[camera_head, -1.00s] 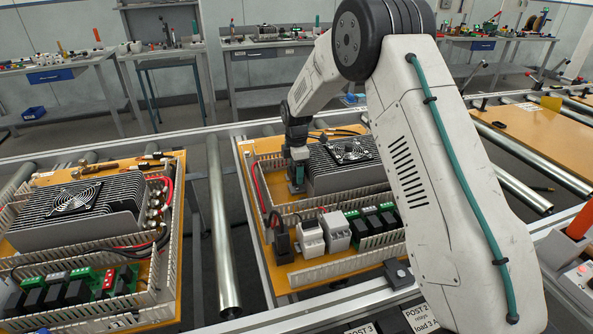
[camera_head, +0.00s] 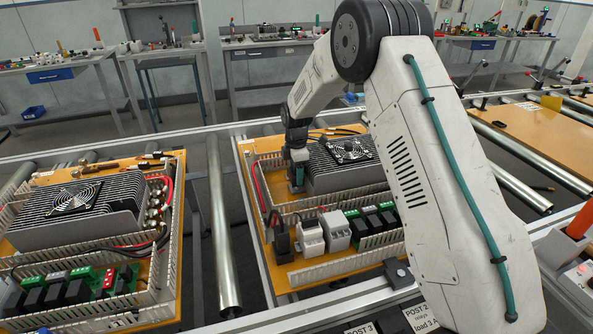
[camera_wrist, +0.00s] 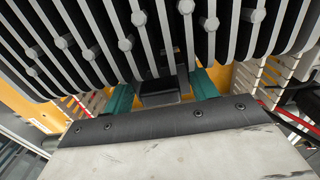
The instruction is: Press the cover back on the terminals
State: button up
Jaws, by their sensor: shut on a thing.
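My gripper (camera_head: 296,181) is low at the left end of the finned heat sink (camera_head: 340,172) on the right-hand orange panel (camera_head: 320,279). In the wrist view its two teal fingers (camera_wrist: 162,86) stand on either side of a small dark block (camera_wrist: 160,98), which looks like the terminal cover. They are shut on it. The heat sink's fins and round studs (camera_wrist: 125,44) fill the upper wrist view, just beyond the fingers. The terminals are hidden, and I cannot tell whether the cover touches them.
Slotted duct walls (camera_head: 345,262) run around the panel. Red wires (camera_head: 267,189) lie left of my gripper. Grey modules (camera_head: 310,237) and black relays (camera_head: 372,224) stand in front. A second, similar panel (camera_head: 168,262) is at the left, past a bare roller (camera_head: 222,240).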

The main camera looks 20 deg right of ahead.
jog(key=shift+f, duration=1.65)
jog(key=o, duration=1.1)
jog(key=shift+r, duration=3.85)
